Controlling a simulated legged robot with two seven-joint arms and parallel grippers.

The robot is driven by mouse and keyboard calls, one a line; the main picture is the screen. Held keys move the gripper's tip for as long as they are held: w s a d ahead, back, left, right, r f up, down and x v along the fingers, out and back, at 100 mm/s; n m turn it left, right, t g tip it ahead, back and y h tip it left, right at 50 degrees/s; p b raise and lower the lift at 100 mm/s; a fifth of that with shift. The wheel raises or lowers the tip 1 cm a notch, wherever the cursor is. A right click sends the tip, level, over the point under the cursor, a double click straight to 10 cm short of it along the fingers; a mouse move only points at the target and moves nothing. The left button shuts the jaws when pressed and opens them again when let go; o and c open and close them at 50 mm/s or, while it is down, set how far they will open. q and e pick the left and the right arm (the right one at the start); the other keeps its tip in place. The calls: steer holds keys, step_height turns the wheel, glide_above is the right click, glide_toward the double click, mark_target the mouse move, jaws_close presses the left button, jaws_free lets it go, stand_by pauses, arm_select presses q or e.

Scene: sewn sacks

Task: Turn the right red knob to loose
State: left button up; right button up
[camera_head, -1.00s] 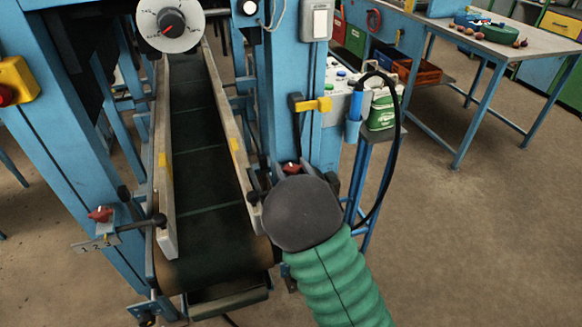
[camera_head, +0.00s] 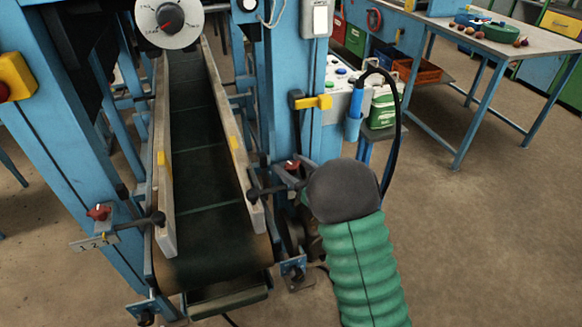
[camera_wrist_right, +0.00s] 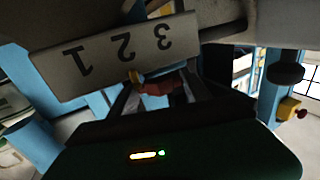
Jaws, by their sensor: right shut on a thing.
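The right red knob (camera_head: 292,164) sits on the blue post at the right side of the belt, at the end of a dark rod. My right arm, in a green sleeve with a dark grey cap, comes up from the lower right beside it. In the right wrist view, the red knob (camera_wrist_right: 160,88) lies between the two dark fingers of my right gripper (camera_wrist_right: 162,90), which is shut on it. A plate marked 1 2 3 (camera_wrist_right: 105,55) shows upside down above it. The knob's exact angle is hard to tell. My left gripper is not in view.
The conveyor belt (camera_head: 200,215) runs between two side rails. The left red knob (camera_head: 99,212) is on the left post above a numbered plate. A dial (camera_head: 168,24) is at the top. A black hose (camera_head: 398,120) hangs behind my right arm. Open floor is at right.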

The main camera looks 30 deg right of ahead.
steer(key=n+y, duration=0.1)
steer(key=y, duration=0.1)
steer(key=n+g+y, duration=0.1)
steer(key=y, duration=0.1)
steer(key=shift+d+n, duration=0.2)
steer(key=shift+n, duration=0.2)
steer(key=n+g+y, duration=0.2)
steer(key=y, duration=0.1)
steer(key=n+g+y+p, duration=0.1)
steer(key=n+g+y, duration=0.1)
steer(key=y, duration=0.1)
steer(key=shift+n, duration=0.3)
steer(key=n+g+y, duration=0.2)
steer(key=g, duration=0.1)
steer(key=shift+a, duration=0.1)
steer(key=shift+n+g+y, duration=1)
steer(key=shift+n+g, duration=0.3)
steer(key=shift+g, duration=0.2)
steer(key=shift+r, duration=0.2)
steer(key=o, duration=1.1)
steer(key=shift+o, duration=1.3)
steer(key=shift+f+g, duration=0.15)
steer(key=shift+g, duration=0.15)
